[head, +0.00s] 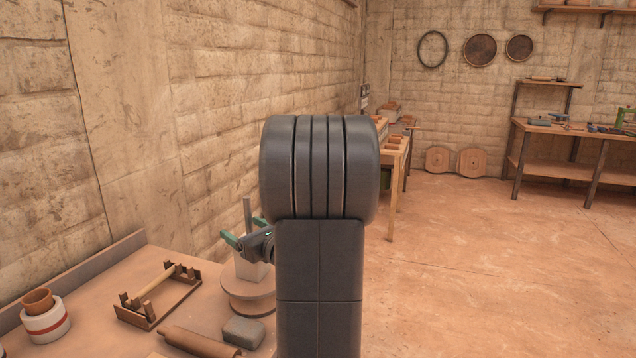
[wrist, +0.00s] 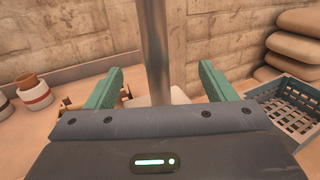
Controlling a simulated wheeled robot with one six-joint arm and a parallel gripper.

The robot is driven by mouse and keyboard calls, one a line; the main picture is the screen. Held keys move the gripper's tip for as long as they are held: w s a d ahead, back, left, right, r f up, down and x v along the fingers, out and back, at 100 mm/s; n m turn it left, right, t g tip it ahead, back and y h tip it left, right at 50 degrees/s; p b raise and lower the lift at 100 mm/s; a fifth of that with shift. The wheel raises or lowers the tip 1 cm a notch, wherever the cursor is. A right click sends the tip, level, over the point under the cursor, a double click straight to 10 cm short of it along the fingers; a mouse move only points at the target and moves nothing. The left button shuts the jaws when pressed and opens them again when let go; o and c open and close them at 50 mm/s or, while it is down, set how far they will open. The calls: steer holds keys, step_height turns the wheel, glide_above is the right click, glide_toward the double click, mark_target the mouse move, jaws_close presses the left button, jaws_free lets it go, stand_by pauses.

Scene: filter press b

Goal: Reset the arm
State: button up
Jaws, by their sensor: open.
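My gripper (head: 243,234) shows in the head view left of my dark arm, which hides part of it. It is beside a grey upright rod (head: 247,213) above a pale block (head: 252,269) on a round brown stand (head: 248,292). In the wrist view my gripper (wrist: 160,78) has its two green fingers wide apart. The rod (wrist: 154,45) rises between or just beyond them, with a gap on each side; I cannot tell its exact depth. No finger is seen touching it. The pale block is mostly hidden in the wrist view.
The table (head: 95,328) holds a wooden frame (head: 158,296), a red-banded white jar (head: 46,322), a rolling pin (head: 200,341) and a grey block (head: 243,332). In the wrist view, a blue-grey crate (wrist: 288,115) and stacked sacks (wrist: 296,45) are at right. Open floor (head: 470,260) lies right.

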mark_target(250, 201)
stand_by(0.3)
step_height(250, 201, down, 3)
steer(key=shift+r+b, duration=0.15)
steer(key=shift+b, duration=0.45)
steer(key=p+v, duration=0.1)
steer(key=v, duration=1.1)
steer(key=x, duration=1.1)
steer(key=shift+w+a+r, duration=0.2)
steer(key=shift+r, duration=0.15)
step_height(250, 201, up, 10)
steer(key=shift+w+a+r+p, duration=0.15)
steer(key=shift+r+p, duration=0.1)
steer(key=shift+p, duration=1)
steer(key=shift+w+d+f, duration=0.35)
steer(key=shift+d+f, duration=0.3)
steer(key=shift+d, duration=0.15)
steer(key=shift+w+d+f, duration=0.15)
steer(key=shift+d, duration=0.2)
